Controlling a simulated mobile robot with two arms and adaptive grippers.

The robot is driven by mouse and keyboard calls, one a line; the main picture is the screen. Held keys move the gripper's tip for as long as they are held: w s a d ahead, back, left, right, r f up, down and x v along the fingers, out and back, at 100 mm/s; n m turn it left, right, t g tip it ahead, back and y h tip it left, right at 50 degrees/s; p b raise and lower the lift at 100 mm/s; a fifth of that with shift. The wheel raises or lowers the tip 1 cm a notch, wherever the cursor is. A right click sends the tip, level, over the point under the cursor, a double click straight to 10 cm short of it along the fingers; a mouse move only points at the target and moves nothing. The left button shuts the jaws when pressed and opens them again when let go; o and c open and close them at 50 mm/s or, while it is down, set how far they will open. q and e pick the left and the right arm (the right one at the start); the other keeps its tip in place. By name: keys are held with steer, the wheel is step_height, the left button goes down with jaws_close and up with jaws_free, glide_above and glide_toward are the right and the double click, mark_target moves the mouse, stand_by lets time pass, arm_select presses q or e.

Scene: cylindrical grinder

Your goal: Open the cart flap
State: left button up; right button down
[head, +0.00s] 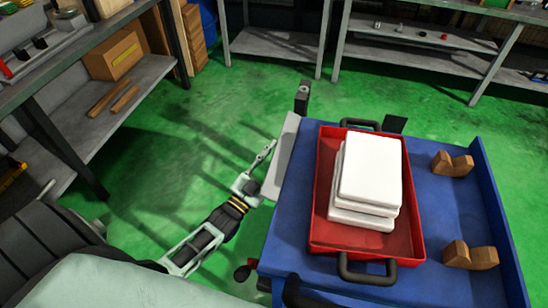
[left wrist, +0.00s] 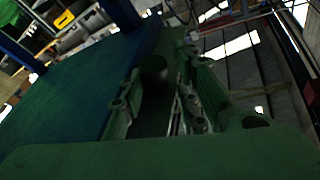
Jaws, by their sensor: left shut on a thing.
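The blue cart (head: 291,238) stands at the right in the head view. A grey panel, which looks like the cart flap (head: 287,152), runs along its left edge. My left gripper (head: 259,180) is at the outer side of this panel, near its lower half, and is shut on it. In the left wrist view the fingers (left wrist: 155,103) are on either side of a dark edge with a round dark knob (left wrist: 153,70). The exact contact is too dark to make out. The right gripper is not in view.
On the cart are a red tray (head: 320,186) holding stacked white blocks (head: 370,168), and two wooden V-blocks (head: 452,164). Shelving (head: 140,85) stands at the left, with more racks at the back. The green floor (head: 180,140) left of the cart is clear.

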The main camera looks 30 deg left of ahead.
arm_select(q)
steer(key=shift+s+d+f, duration=0.15)
steer(key=shift+d+f, duration=0.15)
steer(key=shift+f, duration=0.2)
steer(key=o, duration=1)
steer(key=shift+c, duration=0.2)
steer(key=shift+r, duration=0.4)
steer(key=v, duration=0.7)
steer(key=shift+s, duration=0.35)
